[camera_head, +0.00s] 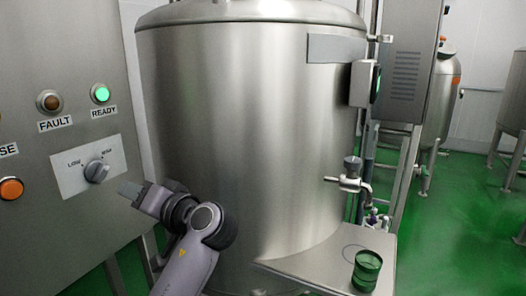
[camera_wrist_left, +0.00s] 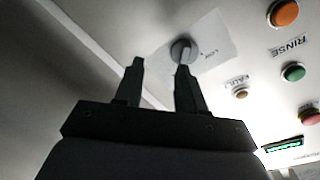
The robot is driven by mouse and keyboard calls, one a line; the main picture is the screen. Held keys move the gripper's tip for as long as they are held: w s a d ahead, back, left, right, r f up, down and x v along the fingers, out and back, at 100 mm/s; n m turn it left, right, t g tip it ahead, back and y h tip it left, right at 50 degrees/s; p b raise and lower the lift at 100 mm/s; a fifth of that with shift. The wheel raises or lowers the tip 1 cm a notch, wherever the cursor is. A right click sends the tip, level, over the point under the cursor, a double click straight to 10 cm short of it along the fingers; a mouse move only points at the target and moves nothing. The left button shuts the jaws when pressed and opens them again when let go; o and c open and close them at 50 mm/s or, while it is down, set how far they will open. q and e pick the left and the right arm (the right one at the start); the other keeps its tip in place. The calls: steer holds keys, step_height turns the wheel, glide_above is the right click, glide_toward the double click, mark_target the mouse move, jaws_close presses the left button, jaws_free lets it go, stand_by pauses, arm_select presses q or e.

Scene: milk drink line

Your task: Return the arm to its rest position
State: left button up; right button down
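My left gripper (camera_head: 128,190) is in front of the control panel, just right of and below the grey selector knob (camera_head: 97,171) on its white LOW plate (camera_head: 75,175). In the left wrist view the two dark fingers of the left gripper (camera_wrist_left: 160,66) stand apart with nothing between them. The knob (camera_wrist_left: 183,50) shows there just past the tip of the right-hand finger. I cannot tell the exact gap between finger and knob. My right gripper is in neither view.
The green READY lamp (camera_head: 100,93) is lit; the FAULT lamp (camera_head: 49,101) is dark. A large steel tank (camera_head: 250,120) stands right behind my left arm. A green glass (camera_head: 367,270) stands on the steel shelf (camera_head: 310,268) below a tap (camera_head: 350,180). Green floor is open at the right.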

arm_select(q)
steer(key=s+d+f+m+t+h, duration=0.1)
steer(key=s+f+m+h, duration=0.15)
steer(key=f, duration=0.65)
steer(key=s+d+f+m+t+h+p, duration=0.15)
steer(key=f+h, duration=0.25)
steer(key=f, duration=0.5)
steer(key=s+d+f+m+h, duration=0.1)
steer(key=f+m+h, duration=0.25)
steer(key=f, duration=0.55)
steer(key=s+d+f+h, duration=0.1)
steer(key=s+f+h, duration=0.1)
steer(key=s, duration=0.4)
steer(key=s+d+f+n+h+p, duration=0.1)
steer(key=s+f+h, duration=0.2)
steer(key=s, duration=0.4)
steer(key=s+d+f+n+h, duration=0.1)
steer(key=s+f+h, duration=0.1)
steer(key=s+f, duration=0.2)
steer(key=s, duration=0.2)
steer(key=shift+s+d+h, duration=0.2)
steer(key=shift+s+h, duration=0.1)
steer(key=shift+s, duration=0.1)
steer(key=shift+n, duration=0.25)
